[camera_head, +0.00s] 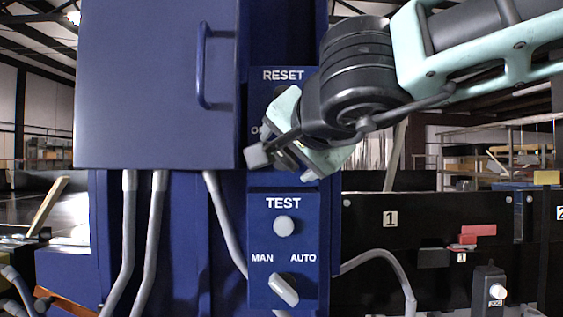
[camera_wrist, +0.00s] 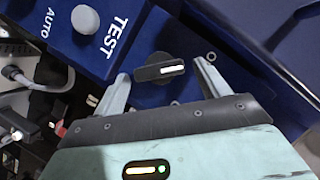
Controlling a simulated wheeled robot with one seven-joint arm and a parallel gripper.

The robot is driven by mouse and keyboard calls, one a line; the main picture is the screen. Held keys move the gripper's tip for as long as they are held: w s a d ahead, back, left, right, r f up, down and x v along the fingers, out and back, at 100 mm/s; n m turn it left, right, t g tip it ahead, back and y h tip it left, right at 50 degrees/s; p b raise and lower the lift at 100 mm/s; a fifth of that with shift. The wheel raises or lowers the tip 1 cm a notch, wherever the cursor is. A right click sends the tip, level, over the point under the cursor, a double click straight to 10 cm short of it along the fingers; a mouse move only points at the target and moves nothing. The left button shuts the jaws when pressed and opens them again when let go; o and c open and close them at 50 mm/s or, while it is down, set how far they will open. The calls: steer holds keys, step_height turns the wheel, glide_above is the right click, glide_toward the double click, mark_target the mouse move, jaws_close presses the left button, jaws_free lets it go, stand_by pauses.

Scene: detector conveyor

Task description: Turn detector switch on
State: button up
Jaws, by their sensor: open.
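The detector switch is a black rotary knob (camera_wrist: 151,72) with a white mark, on a blue panel in the wrist view. Its white mark points toward the right of that picture. My gripper (camera_wrist: 162,72) is open, with one finger to the left of the knob and the other to its right. I cannot tell whether either finger touches it. In the head view my gripper (camera_head: 297,147) is in front of the panel between the RESET and TEST labels. It hides the knob and most of the switch's lettering there.
Below my gripper are a white TEST button (camera_head: 284,226) and a MAN/AUTO selector knob (camera_head: 283,289). A blue cabinet door (camera_head: 150,90) with a handle (camera_head: 203,68) stands to the left. Grey cables (camera_head: 126,235) run below it. A black conveyor side (camera_head: 410,222) is at right.

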steer(key=shift+w, duration=0.15)
steer(key=c, duration=1)
